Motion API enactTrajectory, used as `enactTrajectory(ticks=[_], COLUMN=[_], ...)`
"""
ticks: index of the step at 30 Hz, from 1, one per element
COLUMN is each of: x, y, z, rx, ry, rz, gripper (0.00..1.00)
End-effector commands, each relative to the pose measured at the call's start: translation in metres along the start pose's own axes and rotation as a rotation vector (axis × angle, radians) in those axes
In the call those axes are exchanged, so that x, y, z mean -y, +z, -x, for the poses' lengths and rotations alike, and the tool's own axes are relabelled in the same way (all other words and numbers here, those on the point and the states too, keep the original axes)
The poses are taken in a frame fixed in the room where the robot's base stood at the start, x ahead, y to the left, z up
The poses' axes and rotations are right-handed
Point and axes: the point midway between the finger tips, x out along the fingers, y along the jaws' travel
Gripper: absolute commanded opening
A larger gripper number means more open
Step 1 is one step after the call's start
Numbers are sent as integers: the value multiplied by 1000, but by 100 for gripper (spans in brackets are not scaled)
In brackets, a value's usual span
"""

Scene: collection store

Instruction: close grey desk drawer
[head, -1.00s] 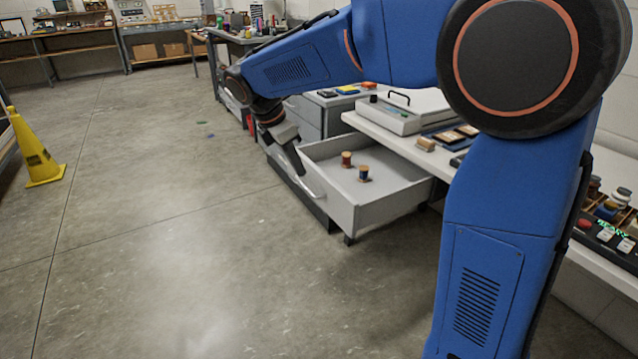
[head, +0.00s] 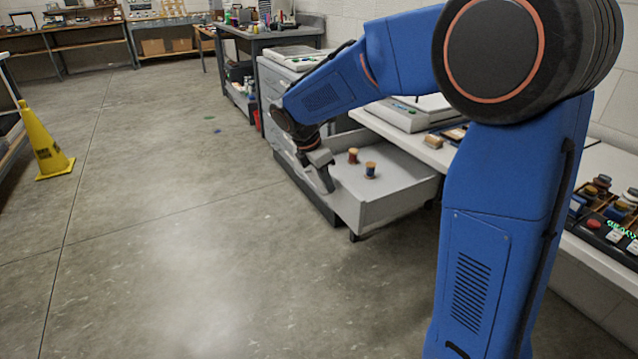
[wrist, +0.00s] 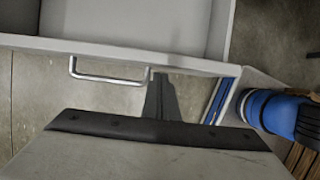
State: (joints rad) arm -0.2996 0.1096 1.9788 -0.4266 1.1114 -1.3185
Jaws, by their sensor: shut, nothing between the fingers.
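The grey desk drawer (head: 385,205) stands pulled out from under the white desk top, with two spools (head: 353,156) (head: 370,169) lying inside near its middle. My gripper (head: 328,186) is shut and empty, pointing down at the drawer's front side. In the wrist view the drawer's front panel (wrist: 200,62) runs across the top, with its silver bar handle (wrist: 108,80) left of my gripper fingers (wrist: 160,84). The fingertips are close to the front panel; I cannot tell whether they touch it. In the head view my arm and gripper hide the handle.
The white desk top (head: 400,143) holds a flat device and small items. A grey workbench (head: 270,32) stands behind the drawers. A yellow cone (head: 44,145) stands at the left. The concrete floor in front of the drawer is clear.

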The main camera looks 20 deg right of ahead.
Motion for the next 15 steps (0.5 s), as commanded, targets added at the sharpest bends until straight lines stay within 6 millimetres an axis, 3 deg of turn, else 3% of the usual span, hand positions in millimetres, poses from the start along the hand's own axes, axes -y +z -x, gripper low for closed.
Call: enactTrajectory(ticks=[15], x=[0], y=[6], z=[-2], rx=[0], ry=[0], rz=[1], gripper=[0])
